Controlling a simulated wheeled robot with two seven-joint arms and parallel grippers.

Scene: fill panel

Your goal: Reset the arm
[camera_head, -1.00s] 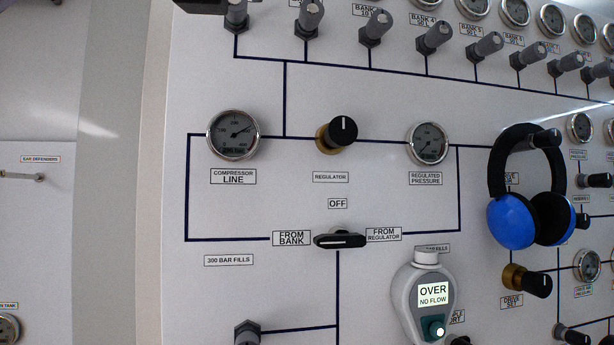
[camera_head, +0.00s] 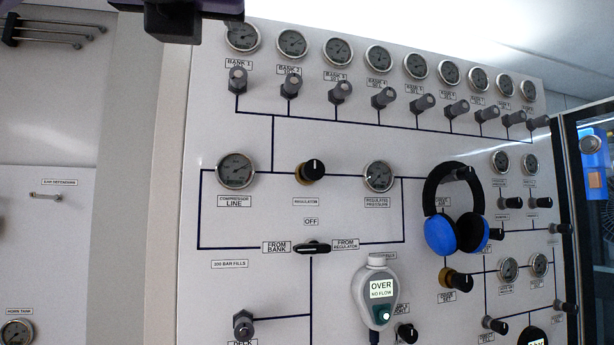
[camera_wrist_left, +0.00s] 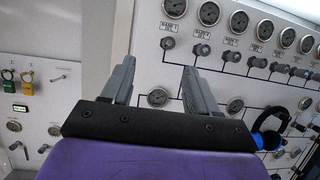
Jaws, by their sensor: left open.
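My left gripper (camera_wrist_left: 158,85) shows in the left wrist view with its two grey fingers apart and nothing between them. The fill panel stands beyond the fingers, and they appear clear of it. In the head view, a dark and purple part of my arm (camera_head: 172,18) hangs at the top left edge, and no fingertips show there. The white fill panel (camera_head: 225,295) fills the middle of the head view. My right gripper is not in either view.
Blue and black ear defenders (camera_head: 440,236) hang on the panel at the right. A grey handheld meter (camera_head: 378,268) reads "OVER NO FLOW". Gauges and knobs (camera_head: 384,98) line the top. A selector handle (camera_head: 312,248) lies horizontal. A dark-framed door (camera_head: 572,190) stands at far right.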

